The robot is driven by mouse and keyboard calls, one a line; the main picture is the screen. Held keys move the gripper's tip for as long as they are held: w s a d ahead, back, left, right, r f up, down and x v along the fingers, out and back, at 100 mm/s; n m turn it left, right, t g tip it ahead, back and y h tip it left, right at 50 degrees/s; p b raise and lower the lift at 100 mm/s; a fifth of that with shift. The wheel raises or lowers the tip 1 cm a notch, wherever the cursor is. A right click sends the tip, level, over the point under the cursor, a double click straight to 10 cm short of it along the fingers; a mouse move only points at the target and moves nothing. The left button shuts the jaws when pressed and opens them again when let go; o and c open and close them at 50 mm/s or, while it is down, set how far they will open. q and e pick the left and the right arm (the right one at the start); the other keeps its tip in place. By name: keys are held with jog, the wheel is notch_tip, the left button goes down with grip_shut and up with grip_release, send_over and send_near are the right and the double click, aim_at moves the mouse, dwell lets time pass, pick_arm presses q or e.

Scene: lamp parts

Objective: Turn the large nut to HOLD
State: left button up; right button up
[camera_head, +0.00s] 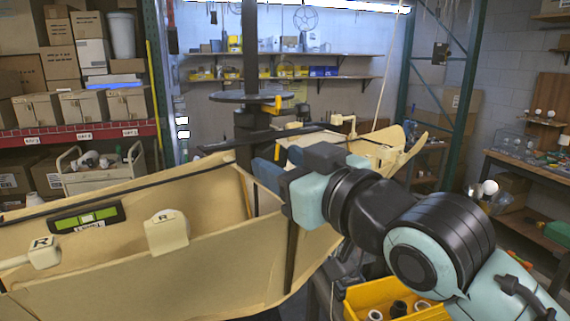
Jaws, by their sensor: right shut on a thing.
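My right gripper (268,172) reaches in from the right, its blue fingers beside the dark upright post (244,150). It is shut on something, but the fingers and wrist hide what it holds. I cannot clearly make out the large nut or a HOLD mark. A dark round disc (240,97) sits on the post above the gripper, with an orange-yellow piece (275,104) at its right side. My left gripper is not in view.
A yellow bin (368,300) with several rings stands below my right arm. Boxed shelves (75,135) stand at left.

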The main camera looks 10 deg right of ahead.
jog(key=shift+n, duration=2.2)
jog(key=o, duration=1)
jog(key=shift+o, duration=0.2)
